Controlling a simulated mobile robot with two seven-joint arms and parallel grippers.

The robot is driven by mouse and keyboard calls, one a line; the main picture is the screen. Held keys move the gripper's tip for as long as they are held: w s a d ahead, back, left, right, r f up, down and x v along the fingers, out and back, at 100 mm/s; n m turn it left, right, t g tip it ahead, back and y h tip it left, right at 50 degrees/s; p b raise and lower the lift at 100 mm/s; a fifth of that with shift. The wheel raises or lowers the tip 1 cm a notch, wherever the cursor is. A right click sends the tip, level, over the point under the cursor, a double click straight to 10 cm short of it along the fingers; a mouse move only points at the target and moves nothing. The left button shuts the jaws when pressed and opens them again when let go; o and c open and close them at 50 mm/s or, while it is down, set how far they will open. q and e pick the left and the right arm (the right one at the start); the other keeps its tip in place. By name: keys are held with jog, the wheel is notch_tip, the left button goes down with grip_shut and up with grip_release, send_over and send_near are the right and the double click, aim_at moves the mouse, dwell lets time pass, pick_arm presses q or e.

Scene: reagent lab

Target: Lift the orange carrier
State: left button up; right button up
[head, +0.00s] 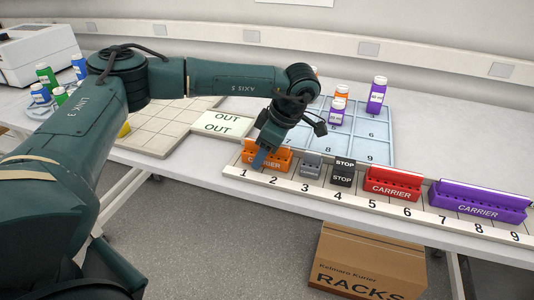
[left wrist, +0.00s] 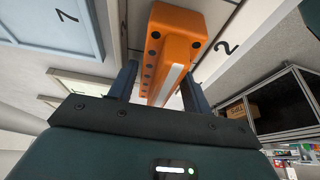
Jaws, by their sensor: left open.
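The orange carrier (head: 283,163) stands on the numbered strip at marks 1 and 2 in the head view. My left gripper (head: 262,157) is at its left part, pointing down from above, and hides some of it. In the left wrist view the orange carrier (left wrist: 178,35) runs between the two dark fingers of my left gripper (left wrist: 160,84). One finger is on each side of it. The jaws are open. I cannot tell whether either finger touches it. My right gripper is in neither view.
A grey block (head: 311,168), a black STOP block (head: 343,173), a red carrier (head: 392,186) and a purple carrier (head: 478,205) stand farther right on the strip. Behind is a blue numbered tray (head: 374,141) with bottles. An OUT card (head: 222,124) lies left of the tray.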

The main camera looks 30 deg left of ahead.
pick_arm(q)
jog(key=shift+f, duration=0.15)
dwell(0.3)
jog(key=shift+c, duration=0.3)
jog(key=c, duration=0.7)
